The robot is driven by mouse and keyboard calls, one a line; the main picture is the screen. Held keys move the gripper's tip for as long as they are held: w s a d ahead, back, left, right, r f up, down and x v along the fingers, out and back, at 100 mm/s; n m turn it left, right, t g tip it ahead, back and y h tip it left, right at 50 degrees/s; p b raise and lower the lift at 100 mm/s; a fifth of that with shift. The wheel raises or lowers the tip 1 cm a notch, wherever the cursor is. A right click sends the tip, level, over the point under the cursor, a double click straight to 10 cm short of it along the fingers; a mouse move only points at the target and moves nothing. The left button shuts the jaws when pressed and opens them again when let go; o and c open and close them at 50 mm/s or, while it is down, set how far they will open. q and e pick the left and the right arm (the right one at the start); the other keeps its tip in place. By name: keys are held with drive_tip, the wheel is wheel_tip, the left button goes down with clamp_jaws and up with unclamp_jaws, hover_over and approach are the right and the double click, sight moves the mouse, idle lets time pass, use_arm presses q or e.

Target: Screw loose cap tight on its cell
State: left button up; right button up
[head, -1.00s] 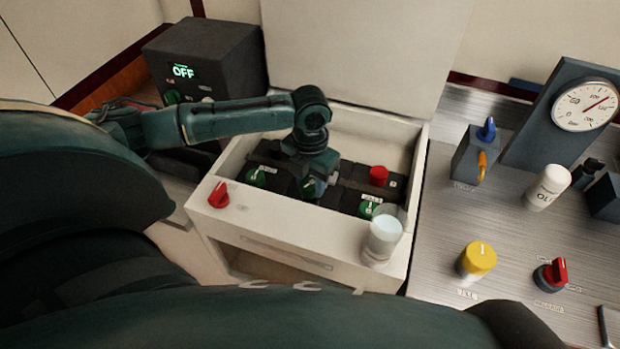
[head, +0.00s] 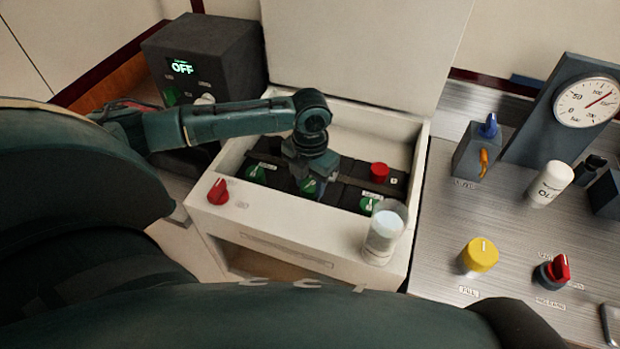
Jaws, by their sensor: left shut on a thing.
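A white open box holds a dark battery block (head: 345,170) with several round caps on its cells. Green caps with white marks sit at the left (head: 256,174), in the middle and at the front right (head: 369,205); a red cap (head: 379,172) sits at the back right. My left gripper (head: 309,181) reaches down over the middle green cap (head: 308,187) and is shut on it. The gripper partly hides this cap, and I cannot tell how it sits on its cell. My right gripper is not in view.
A red knob (head: 218,191) and a clear glass (head: 384,235) stand on the box's front rim (head: 300,225). On the right bench are a yellow knob (head: 479,256), a red knob (head: 557,270), a white bottle (head: 550,184) and a gauge (head: 588,101). A dark box (head: 205,60) reads OFF.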

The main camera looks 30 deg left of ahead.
sight(310, 184)
use_arm(q)
drive_tip(key=shift+f, duration=0.45)
drive_tip(key=o, duration=1)
wheel_tip(310, 184, up, 13)
drive_tip(key=shift+r+b, duration=0.1)
drive_tip(key=shift+b, duration=0.3)
